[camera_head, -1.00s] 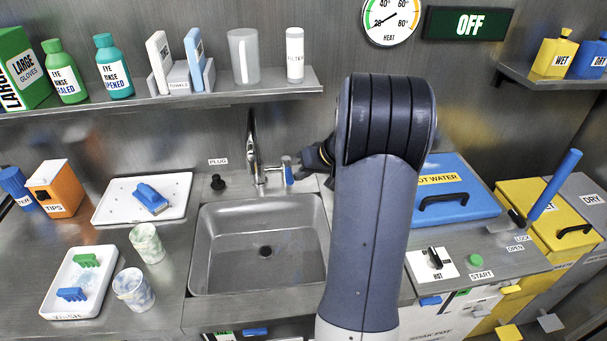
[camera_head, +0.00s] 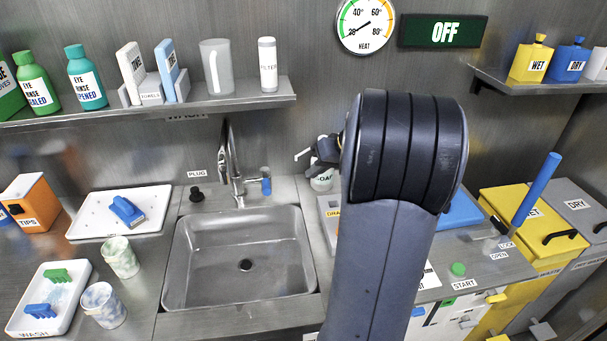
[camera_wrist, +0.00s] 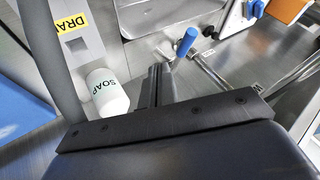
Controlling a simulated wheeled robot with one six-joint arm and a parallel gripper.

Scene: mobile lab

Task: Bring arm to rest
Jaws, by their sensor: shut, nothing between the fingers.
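My arm (camera_head: 395,200) stands bent in front of the head camera, right of the sink. My gripper (camera_head: 318,152) is small and partly hidden behind the arm, close to the white soap bottle (camera_head: 322,181) at the back wall. In the wrist view my gripper (camera_wrist: 157,84) is shut and empty, its dark fingers together. There the soap bottle (camera_wrist: 106,92) is left of the fingers and the tap's blue handle (camera_wrist: 187,41) is right of them. I cannot tell whether the fingers touch the bottle.
The sink (camera_head: 240,258) and its tap (camera_head: 232,165) are left of the arm. A shelf (camera_head: 150,112) with bottles is above. The blue lid (camera_head: 460,212) is partly covered by my arm. A blue-handled lever (camera_head: 537,188) rises at the right.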

